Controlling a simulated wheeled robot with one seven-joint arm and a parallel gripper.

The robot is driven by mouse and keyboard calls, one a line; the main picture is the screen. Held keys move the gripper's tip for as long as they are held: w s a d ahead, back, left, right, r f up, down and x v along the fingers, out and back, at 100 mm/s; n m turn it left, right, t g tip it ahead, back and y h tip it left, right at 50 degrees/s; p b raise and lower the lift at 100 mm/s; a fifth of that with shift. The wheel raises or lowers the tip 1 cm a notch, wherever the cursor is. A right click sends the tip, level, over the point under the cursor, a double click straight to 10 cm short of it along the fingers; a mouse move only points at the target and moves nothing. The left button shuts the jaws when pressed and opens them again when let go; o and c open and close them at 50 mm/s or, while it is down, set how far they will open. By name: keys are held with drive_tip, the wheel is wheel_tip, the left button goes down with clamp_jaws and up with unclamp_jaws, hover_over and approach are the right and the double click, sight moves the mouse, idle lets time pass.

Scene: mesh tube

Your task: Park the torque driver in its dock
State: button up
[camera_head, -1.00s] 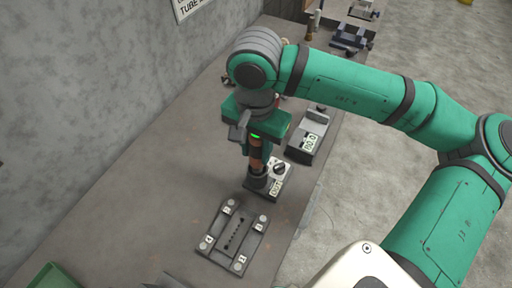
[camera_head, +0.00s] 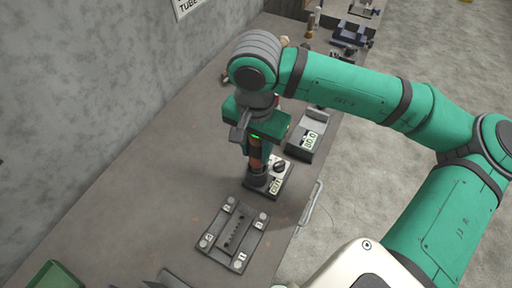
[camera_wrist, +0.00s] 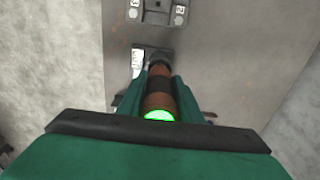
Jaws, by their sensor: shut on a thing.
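The torque driver (camera_head: 255,157) is an upright orange-brown and black cylinder with a lit green ring at its top. My gripper (camera_head: 257,140) is shut around its upper body from above. In the wrist view the driver (camera_wrist: 160,92) runs away from me between the green fingers (camera_wrist: 161,85). The driver's dark lower end is at the left part of a small box with a black knob and a display (camera_head: 280,172), which may be the dock. I cannot tell whether that end is seated in it or just in front of it.
A grey plate with numbered corner posts (camera_head: 233,235) lies in front of the box. A grey device with a display (camera_head: 308,135) stands behind right. A green bin (camera_head: 53,277) is at the lower left. The bench (camera_head: 150,190) is clear on the left, towards the wall.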

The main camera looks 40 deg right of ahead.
drive_tip(key=shift+f, duration=2.05)
idle(2.2)
drive_tip(key=o, duration=1.3)
drive_tip(key=shift+c, duration=0.2)
wheel_tip(320, 180, up, 11)
drive_tip(key=shift+f, duration=0.1)
drive_tip(key=shift+s, duration=0.1)
